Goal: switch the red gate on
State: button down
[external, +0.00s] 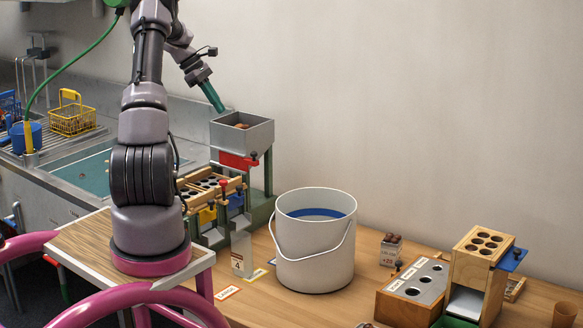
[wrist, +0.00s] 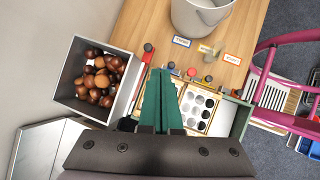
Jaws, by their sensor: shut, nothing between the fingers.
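A red plate (external: 235,161), which looks like the red gate, sits under the front of the grey hopper (external: 258,134) and ends in a dark knob (external: 254,154). In the wrist view a red strip (wrist: 121,70) shows along the hopper's edge (wrist: 78,40), with a dark-topped knob (wrist: 148,47) near it. A separate red knob (external: 223,183) stands on the sorting rack below. My gripper (external: 221,109) has green fingers, shut and empty, above and left of the hopper. In the wrist view its fingertips (wrist: 161,70) point between the hopper and the rack. Neither finger visibly touches the gate.
Brown chestnuts (wrist: 98,78) lie in the hopper. The sorting rack (external: 208,180) has round holes and yellow and blue gates. A white bucket (external: 313,250) stands right of it. A wooden box (external: 412,290) and a wooden stand (external: 470,265) are at the right. Small cards lie on the table.

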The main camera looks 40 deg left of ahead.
jog(key=a+f+n+h, duration=0.1)
jog(key=a+f+n, duration=0.1)
jog(key=a+f, duration=0.2)
jog(key=shift+w+a+f+n+t, duration=0.2)
jog(key=shift+a+f+n+t, duration=0.1)
jog(key=shift+f+t, duration=0.1)
send_over(238, 159)
jog(key=s+d, duration=0.2)
jog(key=d, duration=0.1)
jog(key=shift+f, duration=4.2)
jog(key=shift+w, duration=0.2)
